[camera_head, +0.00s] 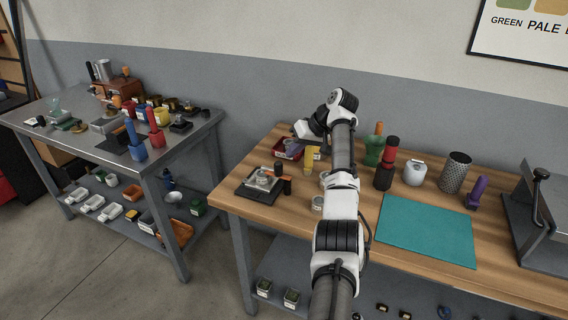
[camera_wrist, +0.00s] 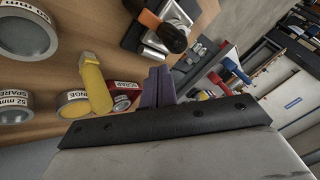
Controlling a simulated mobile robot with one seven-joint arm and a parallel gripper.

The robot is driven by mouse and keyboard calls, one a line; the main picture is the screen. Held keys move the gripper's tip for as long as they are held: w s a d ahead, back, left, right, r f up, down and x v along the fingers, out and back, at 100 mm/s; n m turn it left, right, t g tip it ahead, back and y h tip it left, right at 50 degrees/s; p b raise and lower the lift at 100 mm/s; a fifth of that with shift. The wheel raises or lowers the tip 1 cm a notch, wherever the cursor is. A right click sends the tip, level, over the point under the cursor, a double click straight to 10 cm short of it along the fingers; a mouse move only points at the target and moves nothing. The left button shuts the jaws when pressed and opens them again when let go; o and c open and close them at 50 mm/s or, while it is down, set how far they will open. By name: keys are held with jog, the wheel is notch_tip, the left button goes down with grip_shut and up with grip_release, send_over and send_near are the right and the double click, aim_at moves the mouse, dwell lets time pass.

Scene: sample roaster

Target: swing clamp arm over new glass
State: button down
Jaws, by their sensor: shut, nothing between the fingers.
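The clamp fixture is a dark square base (camera_head: 247,190) at the left front of the wooden bench, with a small pale, clear piece (camera_head: 263,179) on it that looks like the glass. A black and orange clamp arm (camera_head: 283,182) stands at its right side, seemingly beside the glass. In the wrist view the clamp arm (camera_wrist: 167,34) shows at the top, next to the pale metal fixture. My gripper (camera_wrist: 158,86) has its purple fingers together and empty, apart from the fixture. In the head view my arm hides part of the bench, and the fingers are hard to make out.
A red scrap tray (camera_head: 282,153) and a yellow-handled tool (camera_head: 309,160) stand behind the fixture, near my gripper. Labelled round tins (camera_wrist: 25,35) stand left in the wrist view. A teal mat (camera_head: 425,230) lies clear at right. Bottles and a perforated cup (camera_head: 455,172) stand behind it.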

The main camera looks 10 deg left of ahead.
jog(key=b+v, duration=0.1)
jog(key=v, duration=0.5)
jog(key=shift+d+r, duration=0.25)
jog(key=shift+r, duration=0.1)
jog(key=shift+a, duration=0.1)
